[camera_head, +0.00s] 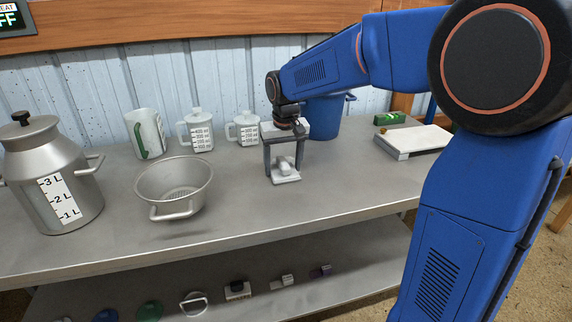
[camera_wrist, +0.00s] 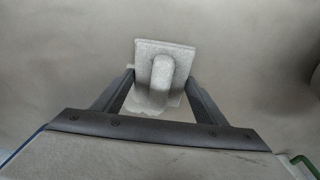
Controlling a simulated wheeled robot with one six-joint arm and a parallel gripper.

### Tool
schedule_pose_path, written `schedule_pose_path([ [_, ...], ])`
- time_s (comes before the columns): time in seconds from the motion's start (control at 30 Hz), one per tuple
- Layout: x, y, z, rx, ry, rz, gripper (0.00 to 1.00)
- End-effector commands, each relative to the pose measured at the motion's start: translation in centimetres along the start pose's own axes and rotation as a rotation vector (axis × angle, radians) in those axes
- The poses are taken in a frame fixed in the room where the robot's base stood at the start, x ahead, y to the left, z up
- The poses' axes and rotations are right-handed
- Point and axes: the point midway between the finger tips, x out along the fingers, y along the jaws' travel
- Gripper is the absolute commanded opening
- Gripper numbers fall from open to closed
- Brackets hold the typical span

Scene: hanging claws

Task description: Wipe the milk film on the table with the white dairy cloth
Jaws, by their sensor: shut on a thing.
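The white dairy cloth (camera_head: 287,178) is a pale block-like pad with a raised ridge, low over the grey metal table (camera_head: 330,190). In the wrist view the cloth (camera_wrist: 175,52) shows its square pad and the ridge between the fingers. My gripper (camera_head: 284,168) points down and is shut on the cloth's ridge; it also shows in the wrist view (camera_wrist: 160,84). The cloth looks to be at the table surface, but I cannot tell whether it touches. A pale patch shows by the cloth's near edge in the wrist view; I cannot tell whether it is milk film.
A milk can (camera_head: 45,170) and a colander (camera_head: 174,185) stand left. Several white jugs (camera_head: 196,130) line the back. A blue bucket (camera_head: 324,117) stands behind my gripper. A white board (camera_head: 412,139) and green box (camera_head: 389,118) lie right. The front middle is clear.

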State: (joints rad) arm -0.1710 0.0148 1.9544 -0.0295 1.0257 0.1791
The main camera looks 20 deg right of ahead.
Motion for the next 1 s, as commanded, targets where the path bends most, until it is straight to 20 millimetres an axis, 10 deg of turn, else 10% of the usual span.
schedule_pose_path([
  [1.0, 0.1, 1.7, 0.1, 0.002, -0.003, 0.001, 0.43],
])
